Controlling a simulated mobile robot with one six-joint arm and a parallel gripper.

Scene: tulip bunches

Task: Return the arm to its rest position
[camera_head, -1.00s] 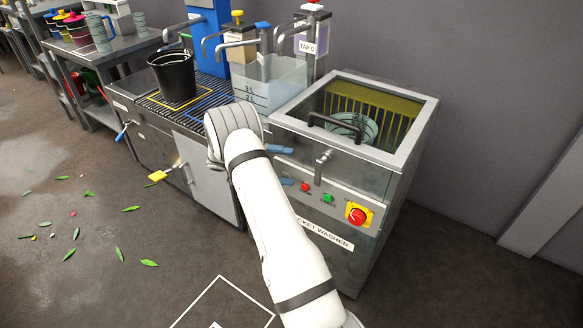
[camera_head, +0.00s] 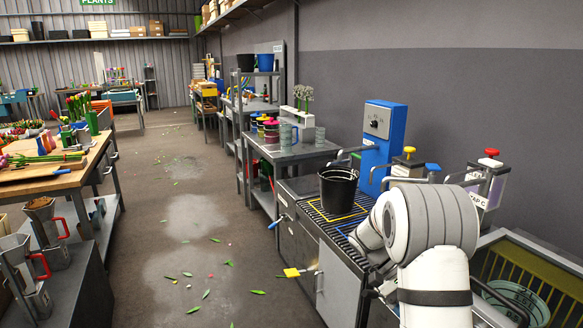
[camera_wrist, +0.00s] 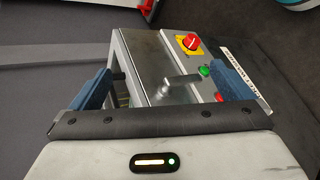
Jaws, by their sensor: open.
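My white and grey arm (camera_head: 432,225) is bent up at the right of the head view, in front of the washer counter. In the wrist view my gripper (camera_wrist: 168,85) shows two blue fingers spread wide apart with nothing between them. Beyond the fingers is the bucket washer's steel front (camera_wrist: 150,65) with a lever handle, a green button (camera_wrist: 204,71) and a red knob (camera_wrist: 190,42). The fingers look apart from the washer. In the head view the gripper's fingers are hidden by the arm.
A black bucket (camera_head: 338,189) stands on the grated counter left of my arm. A blue dispenser (camera_head: 383,145) and tap bottles stand behind. The washer basin (camera_head: 505,262) is at the lower right. A flower bench (camera_head: 73,175) is at the left; the leaf-strewn aisle between is open floor.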

